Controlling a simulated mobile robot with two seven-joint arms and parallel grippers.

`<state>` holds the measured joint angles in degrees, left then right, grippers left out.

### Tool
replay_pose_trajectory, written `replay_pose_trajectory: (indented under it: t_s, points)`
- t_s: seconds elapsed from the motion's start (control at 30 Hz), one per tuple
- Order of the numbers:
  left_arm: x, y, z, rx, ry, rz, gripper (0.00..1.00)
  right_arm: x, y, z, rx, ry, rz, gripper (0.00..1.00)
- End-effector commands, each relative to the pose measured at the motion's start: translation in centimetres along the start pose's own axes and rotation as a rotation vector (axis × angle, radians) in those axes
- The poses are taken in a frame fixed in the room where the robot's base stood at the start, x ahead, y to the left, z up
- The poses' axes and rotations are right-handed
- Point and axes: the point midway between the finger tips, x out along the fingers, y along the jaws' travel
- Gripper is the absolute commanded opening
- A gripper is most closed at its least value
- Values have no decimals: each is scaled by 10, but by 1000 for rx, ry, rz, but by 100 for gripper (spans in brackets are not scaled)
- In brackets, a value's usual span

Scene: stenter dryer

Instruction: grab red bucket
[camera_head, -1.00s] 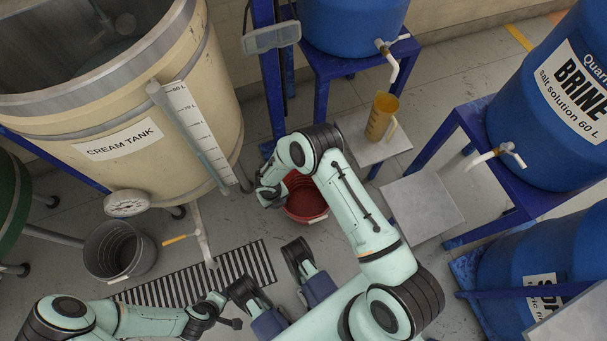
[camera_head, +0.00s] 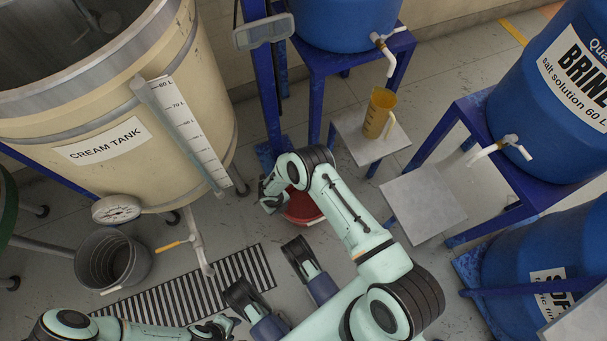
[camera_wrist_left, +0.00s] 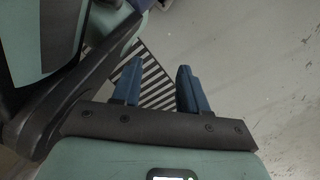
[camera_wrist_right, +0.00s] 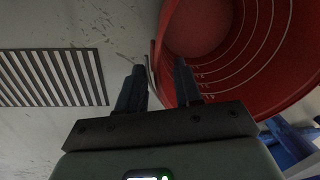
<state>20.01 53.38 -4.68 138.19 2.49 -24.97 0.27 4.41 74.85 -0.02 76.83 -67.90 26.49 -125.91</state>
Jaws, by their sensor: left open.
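The red bucket (camera_head: 303,208) stands on the floor near the middle of the head view, partly hidden behind my right arm. Its open mouth and red wall fill the upper right of the right wrist view (camera_wrist_right: 237,88). My right gripper (camera_head: 268,194) is at the bucket's left side. In the right wrist view its fingers (camera_wrist_right: 159,85) are apart, with the bucket's rim edge showing between them; I cannot tell whether they touch it. My left gripper (camera_head: 226,326) is open and empty at the bottom of the head view, and its fingers also show in the left wrist view (camera_wrist_left: 158,85).
A grey bucket (camera_head: 112,259) stands by the floor grate (camera_head: 190,297), below the cream tank (camera_head: 100,170). An amber jug (camera_head: 376,113) stands on a small platform. Blue barrels on blue stands (camera_head: 470,120) line the right. Bare floor lies around the red bucket.

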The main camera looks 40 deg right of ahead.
Motion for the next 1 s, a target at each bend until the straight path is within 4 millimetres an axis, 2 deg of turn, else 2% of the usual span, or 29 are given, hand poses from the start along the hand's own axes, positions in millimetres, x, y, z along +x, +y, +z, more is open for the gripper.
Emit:
replay_pose_trajectory:
  t_s: [0.03,0.2,0.47,0.57,0.6,1.0]
  points:
    - [5,-5,5,-7,-21,-9,43,11,-2,0,1,1,0,34]
    - [11,-13,16,-19,-61,-25,43,29,-2,0,0,0,0,34]
    - [10,-14,18,-21,-67,-28,43,30,-2,0,0,-1,1,34]
    - [10,-14,17,-20,-66,-28,43,30,-2,0,0,0,0,5]
    - [10,-14,17,-20,-66,-27,43,30,-2,0,0,0,0,0]
    - [10,-13,17,-19,-65,-27,43,30,-2,0,0,-1,0,0]
